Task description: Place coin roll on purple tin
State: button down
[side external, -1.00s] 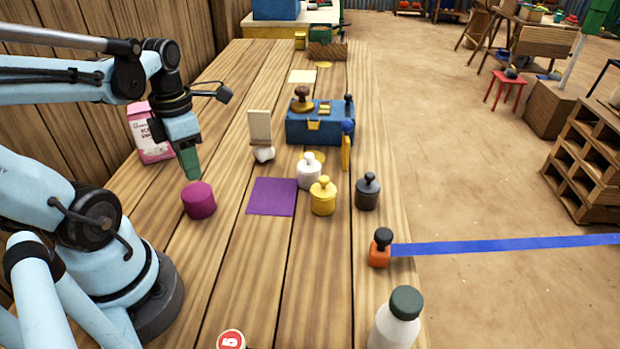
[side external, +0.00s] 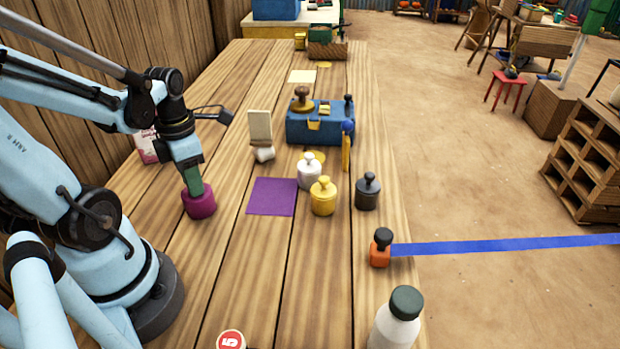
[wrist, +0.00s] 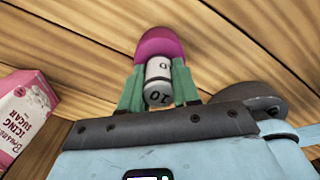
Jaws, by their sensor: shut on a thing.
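The purple tin (side external: 199,208) stands on the wooden table near my arm's base; it also shows in the wrist view (wrist: 158,43). My gripper (side external: 194,188) points down right at the tin's top. In the wrist view its green fingers (wrist: 157,84) are shut on the coin roll (wrist: 158,88), a pale grey cylinder marked 10. The roll's far end overlaps the purple tin in that view. I cannot tell whether it touches the tin's top. In the side view the roll is hidden by the fingers.
A purple mat (side external: 272,197) lies right of the tin. A white weight (side external: 309,173), a yellow weight (side external: 322,198) and a dark weight (side external: 367,192) stand further right. A blue box (side external: 318,128) stands behind. A pink sugar packet (wrist: 22,112) stands near my gripper.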

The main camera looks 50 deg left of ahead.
jog(key=shift+f, duration=0.2)
jog(key=c, duration=0.8)
grip_release()
notch_tip(320, 180, up, 12)
jog(key=shift+r, duration=0.1)
jog(key=shift+w+d+m, duration=0.25)
jog(key=shift+w+m, duration=0.2)
jog(key=shift+m, duration=0.75)
jog(key=shift+w+d+f+m+t, duration=0.6)
jog(key=shift+w+d+m+t, duration=0.95)
jog(key=shift+m, duration=3.85)
jog(key=shift+w+d+f+m+t, duration=0.75)
jog(key=shift+w+d+m, duration=1.35)
jog(key=shift+m, duration=3.3)
jog(key=shift+w+d+f+m+t, duration=0.5)
jog(key=shift+w+d+m+t, duration=1.4)
jog(key=shift+m, duration=3.5)
